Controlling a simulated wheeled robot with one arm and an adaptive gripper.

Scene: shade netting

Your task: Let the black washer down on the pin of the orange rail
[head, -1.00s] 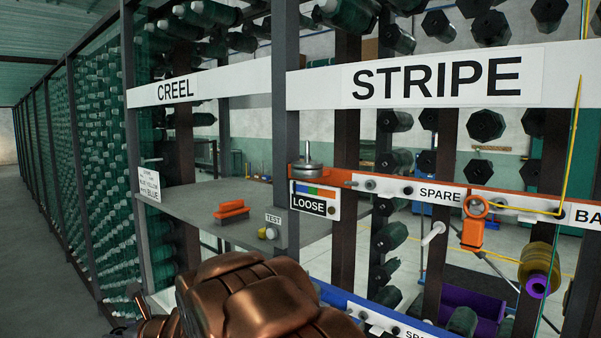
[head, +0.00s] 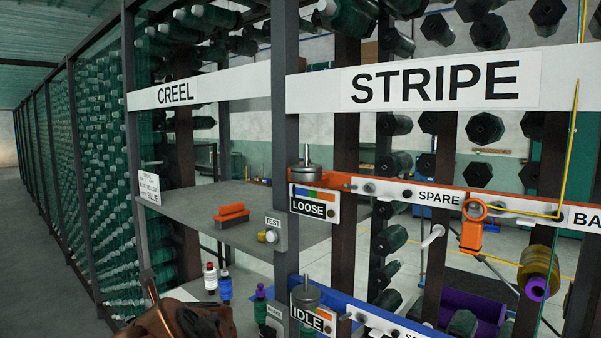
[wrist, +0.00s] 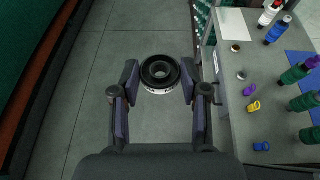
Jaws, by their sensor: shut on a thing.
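The black washer (wrist: 160,72), a ring with a pale marked lower edge, is between the two fingers of my gripper (wrist: 160,82) in the wrist view. The gripper is shut on it, with grey floor beneath. The orange rail (head: 375,188) crosses the head view above the LOOSE label. Its upright pin (head: 306,152) stands at the rail's left end, with grey metal discs around its lower part. In the head view only my bronze arm shows at the lower left; the fingers and washer are out of that picture.
A second pin with grey discs (head: 305,296) stands above the IDLE label on the blue rail. A grey shelf (head: 190,208) carries an orange block (head: 231,215). Dark frame posts stand between.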

